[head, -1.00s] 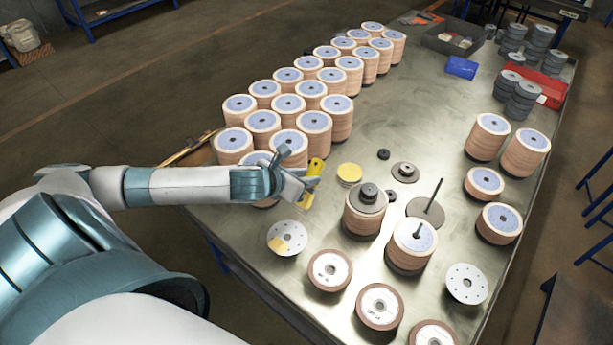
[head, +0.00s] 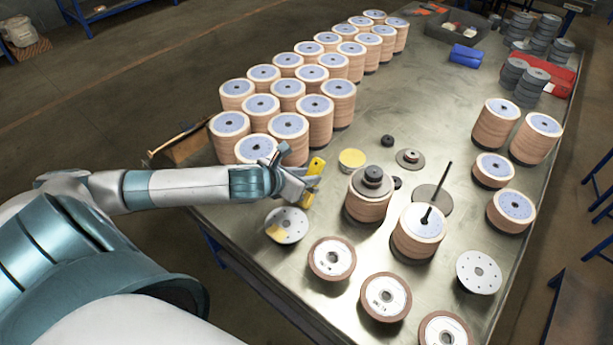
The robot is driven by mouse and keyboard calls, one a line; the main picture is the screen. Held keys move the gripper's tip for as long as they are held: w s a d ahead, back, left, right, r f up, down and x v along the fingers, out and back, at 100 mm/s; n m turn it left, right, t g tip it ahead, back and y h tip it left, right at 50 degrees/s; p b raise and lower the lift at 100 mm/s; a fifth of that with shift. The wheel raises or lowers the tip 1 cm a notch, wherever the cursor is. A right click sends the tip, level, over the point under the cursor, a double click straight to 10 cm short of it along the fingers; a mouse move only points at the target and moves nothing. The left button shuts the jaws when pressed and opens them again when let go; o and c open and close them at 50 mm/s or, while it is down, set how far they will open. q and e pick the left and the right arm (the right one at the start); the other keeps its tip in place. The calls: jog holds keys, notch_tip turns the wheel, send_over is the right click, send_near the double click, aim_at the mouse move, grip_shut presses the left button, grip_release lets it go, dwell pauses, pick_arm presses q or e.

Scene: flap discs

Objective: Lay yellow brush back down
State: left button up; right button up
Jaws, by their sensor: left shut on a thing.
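The yellow brush (head: 316,166) is in my left gripper (head: 300,186), in the head view near the left edge of the table. My left gripper is shut on it, and the brush stands tilted, with its yellow end above the fingers. The fingers hide its middle part. Whether its lower end touches the table I cannot tell. A white disc with a yellow patch (head: 286,226) lies just below and left of the gripper. My right gripper is not in view.
Many stacks of flap discs (head: 288,124) stand close behind my left gripper. Bare metal table (head: 420,125) shows mid-table.

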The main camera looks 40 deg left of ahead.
pick_arm(q)
jog(key=o, duration=1.1)
jog(key=shift+s+r, duration=0.25)
jog(key=shift+s, duration=0.15)
jog(key=p+v, duration=0.6)
jog(key=v, duration=1)
jog(key=shift+s+r, duration=0.15)
jog(key=shift+r, duration=0.05)
